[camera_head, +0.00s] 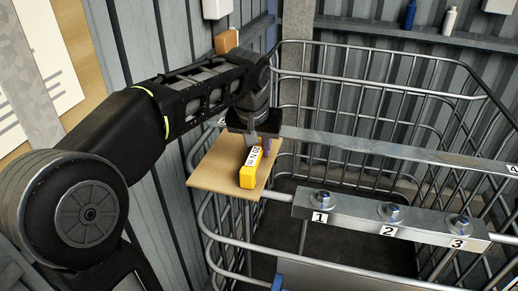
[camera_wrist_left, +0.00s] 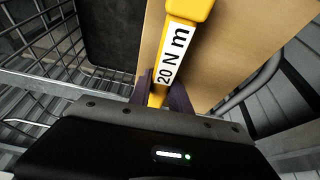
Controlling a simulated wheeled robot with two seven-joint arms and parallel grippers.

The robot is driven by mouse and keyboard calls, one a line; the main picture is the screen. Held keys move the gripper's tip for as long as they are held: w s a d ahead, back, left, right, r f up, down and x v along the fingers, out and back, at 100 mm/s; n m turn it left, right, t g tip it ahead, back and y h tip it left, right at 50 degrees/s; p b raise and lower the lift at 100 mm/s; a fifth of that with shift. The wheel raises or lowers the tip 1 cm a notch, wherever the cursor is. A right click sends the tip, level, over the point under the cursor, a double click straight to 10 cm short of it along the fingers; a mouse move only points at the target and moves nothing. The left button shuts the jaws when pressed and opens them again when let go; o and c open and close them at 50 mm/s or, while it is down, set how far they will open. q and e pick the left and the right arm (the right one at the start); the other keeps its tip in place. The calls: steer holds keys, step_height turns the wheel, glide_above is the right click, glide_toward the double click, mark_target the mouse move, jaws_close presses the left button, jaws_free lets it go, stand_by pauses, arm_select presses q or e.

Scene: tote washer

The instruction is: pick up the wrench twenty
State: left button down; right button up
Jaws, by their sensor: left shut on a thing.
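The wrench twenty is a yellow tool with a white label, lying along a tan board in the head view (camera_head: 246,178). In the left wrist view the wrench (camera_wrist_left: 190,12) shows a label that reads "20 N m". My left gripper (camera_head: 262,143) is above the board (camera_head: 208,168) and shut on the wrench. In the left wrist view its dark fingers (camera_wrist_left: 162,90) stand on both sides of the yellow body. The wrench's far end is hidden by the gripper. I cannot tell whether the wrench touches the board. My right gripper is not in view.
A wire cage (camera_head: 390,60) surrounds the area to the right. A metal bar (camera_head: 340,208) carries several blue-tipped bolts with number labels. Another rail (camera_head: 400,152) runs behind it. A corrugated wall (camera_head: 170,220) is close on the left. Bottles (camera_head: 449,20) stand at the back right.

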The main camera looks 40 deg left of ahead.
arm_select(q)
steer(key=shift+r, duration=0.1)
stand_by(0.5)
step_height(320, 180, up, 10)
steer(key=shift+f, duration=0.1)
stand_by(0.3)
stand_by(0.5)
steer(key=c, duration=1.8)
jaws_free()
jaws_close()
